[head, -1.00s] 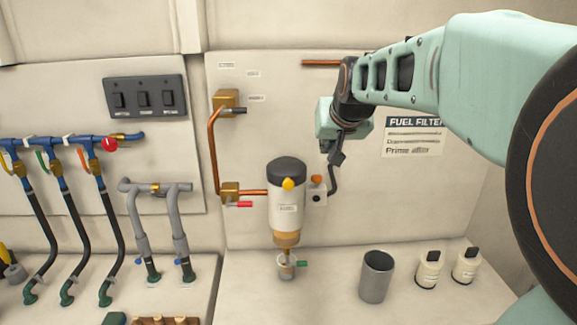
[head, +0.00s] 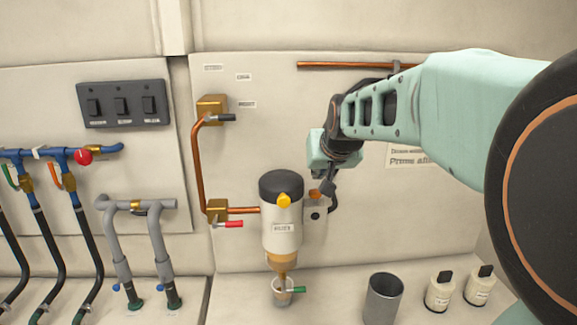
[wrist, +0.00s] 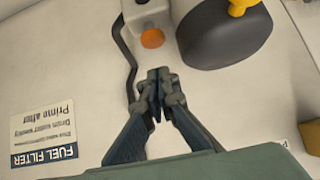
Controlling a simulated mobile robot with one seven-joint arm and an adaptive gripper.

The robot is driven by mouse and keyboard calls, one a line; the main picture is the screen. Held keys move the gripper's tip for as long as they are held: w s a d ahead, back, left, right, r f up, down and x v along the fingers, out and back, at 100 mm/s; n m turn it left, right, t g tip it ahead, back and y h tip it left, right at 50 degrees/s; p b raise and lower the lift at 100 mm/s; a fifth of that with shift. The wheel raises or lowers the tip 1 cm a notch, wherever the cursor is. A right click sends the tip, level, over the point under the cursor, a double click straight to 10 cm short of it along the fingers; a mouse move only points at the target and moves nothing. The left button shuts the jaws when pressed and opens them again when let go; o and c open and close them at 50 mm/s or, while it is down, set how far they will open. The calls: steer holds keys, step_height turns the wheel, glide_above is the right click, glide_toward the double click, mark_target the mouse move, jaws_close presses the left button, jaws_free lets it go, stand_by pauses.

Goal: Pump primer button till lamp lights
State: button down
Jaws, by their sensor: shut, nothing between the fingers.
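The fuel filter (head: 281,225) has a pale body, a black cap (head: 281,187) and a yellow knob (head: 284,201). The cap also shows in the wrist view (wrist: 212,38). I cannot tell which part is the primer button. A small grey box (head: 315,212) right of the filter carries an orange dome lamp (head: 315,194), which looks dull, without a clear glow. The lamp shows in the wrist view (wrist: 152,38) just ahead of the fingertips. My gripper (head: 328,188) is shut and empty, close to the lamp and right of the cap; contact cannot be told. It also shows in the wrist view (wrist: 158,78).
A copper pipe (head: 196,165) with valves runs left of the filter. A cup (head: 283,291) sits under its drain. A grey canister (head: 382,298) and two small bottles (head: 438,291) stand on the ledge at right. A switch panel (head: 122,104) is at left.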

mark_target(317, 194)
step_height(317, 194, down, 2)
steer(key=shift+w+f+b, duration=0.1)
steer(key=shift+b, duration=0.2)
steer(key=shift+s+f+b, duration=0.2)
steer(key=shift+f+b, duration=0.25)
steer(key=shift+f, duration=0.25)
steer(key=shift+s, duration=0.1)
steer(key=shift+f+b, duration=1.05)
steer(key=shift+b, duration=0.2)
